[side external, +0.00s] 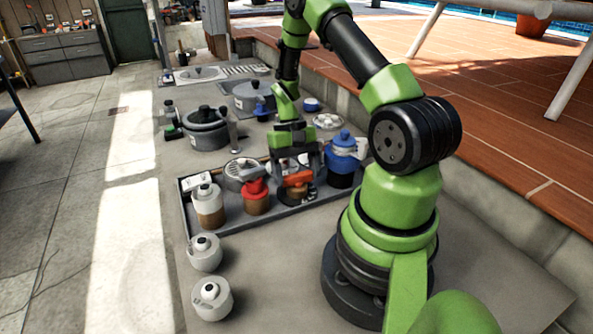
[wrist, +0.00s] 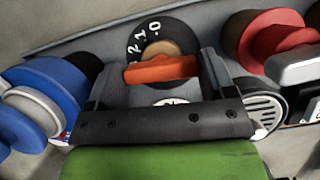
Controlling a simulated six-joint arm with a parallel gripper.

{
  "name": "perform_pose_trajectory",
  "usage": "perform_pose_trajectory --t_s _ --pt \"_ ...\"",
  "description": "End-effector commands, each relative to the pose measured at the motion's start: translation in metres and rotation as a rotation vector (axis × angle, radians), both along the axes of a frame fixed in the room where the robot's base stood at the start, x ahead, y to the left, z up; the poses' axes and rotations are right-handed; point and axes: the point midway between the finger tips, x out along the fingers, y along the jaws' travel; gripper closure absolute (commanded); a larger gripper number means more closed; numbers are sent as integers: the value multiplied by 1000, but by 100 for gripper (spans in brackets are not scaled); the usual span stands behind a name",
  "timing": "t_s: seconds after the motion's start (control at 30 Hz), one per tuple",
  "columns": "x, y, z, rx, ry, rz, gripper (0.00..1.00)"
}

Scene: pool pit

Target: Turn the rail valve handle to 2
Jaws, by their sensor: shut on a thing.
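The orange valve handle (wrist: 160,69) lies crosswise between my fingers in the wrist view, its right end slightly higher. Behind it is a dark round dial (wrist: 170,32) with white digits; 0, 1 and 2 show on its upper left, and the lower part is hidden. I cannot tell which digit the handle marks. My gripper (wrist: 155,72) is shut on the handle, one finger at each end. In the side view the orange handle (side external: 297,178) shows just below my gripper (side external: 294,160), which reaches down from behind it.
A grey tray (side external: 240,226) holds a red-topped valve (side external: 255,196), a blue-topped one (side external: 342,158) and a white-topped one (side external: 208,205) in a row. White-topped containers (side external: 211,298) stand in front; grey pots (side external: 205,130) stand behind. Neighbours sit close on both sides.

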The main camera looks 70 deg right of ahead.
Motion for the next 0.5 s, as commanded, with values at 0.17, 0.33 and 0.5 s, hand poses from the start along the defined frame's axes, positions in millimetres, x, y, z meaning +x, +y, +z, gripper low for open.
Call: perform_pose_trajectory --t_s 0.17,0.33,0.5 --pt "0 0 1 0 0 -117 47" --pt "-1 -1 1 0 -1 -234 47" --pt "-1 -1 1 0 0 -337 47"
